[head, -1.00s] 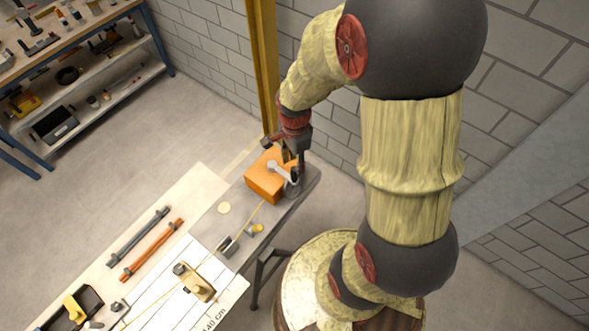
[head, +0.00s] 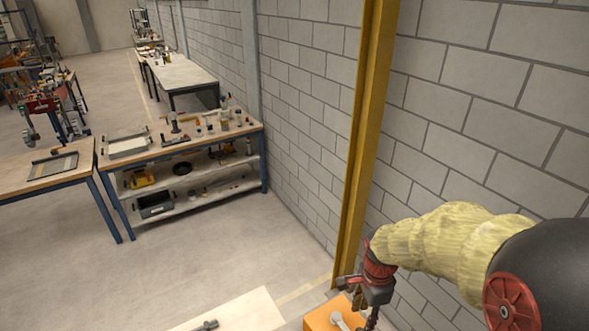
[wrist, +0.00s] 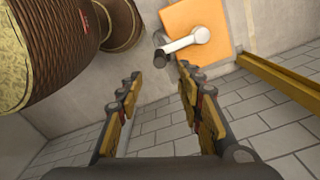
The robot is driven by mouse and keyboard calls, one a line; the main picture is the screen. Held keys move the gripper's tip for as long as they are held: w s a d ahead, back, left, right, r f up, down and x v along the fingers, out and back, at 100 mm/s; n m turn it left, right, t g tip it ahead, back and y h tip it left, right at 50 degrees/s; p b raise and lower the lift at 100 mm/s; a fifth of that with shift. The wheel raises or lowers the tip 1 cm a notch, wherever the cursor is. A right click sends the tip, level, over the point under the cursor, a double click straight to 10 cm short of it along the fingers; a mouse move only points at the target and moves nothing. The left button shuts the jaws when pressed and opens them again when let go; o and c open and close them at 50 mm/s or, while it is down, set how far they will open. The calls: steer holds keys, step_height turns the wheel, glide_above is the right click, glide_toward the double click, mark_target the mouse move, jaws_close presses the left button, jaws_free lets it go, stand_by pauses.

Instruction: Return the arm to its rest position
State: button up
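My gripper (wrist: 158,78) is open in the wrist view, its two yellow-and-dark fingers apart with nothing between them. In the head view my gripper (head: 362,290) hangs at the lower right, close to an orange box (head: 318,320). The orange box also shows in the wrist view (wrist: 208,22), beyond the fingertips, with a pale crank-like lever (wrist: 188,40) on it. My arm is bent, with its pale, straw-coloured links reaching in from the right edge of the head view. The rest of the arm is out of frame.
A yellow post (head: 365,130) stands just behind my gripper, against a grey block wall (head: 480,120). A pale board (head: 240,312) lies at the bottom edge. A workbench with tools (head: 190,135) stands farther back at the left. Open floor (head: 215,255) lies between.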

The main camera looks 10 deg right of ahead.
steer(key=shift+s+n, duration=0.1)
steer(key=shift+n, duration=0.7)
steer(key=s+a+r+n+t+b, duration=0.3)
steer(key=s+a+n+t+b, duration=0.2)
steer(key=n+b, duration=1.1)
steer(key=s+a+b, duration=0.1)
steer(key=s+a, duration=0.2)
steer(key=s, duration=0.1)
steer(key=shift+s+n+t+b, duration=0.3)
steer(key=shift+s+n, duration=0.05)
steer(key=shift+n, duration=0.05)
steer(key=shift+a+r, duration=0.1)
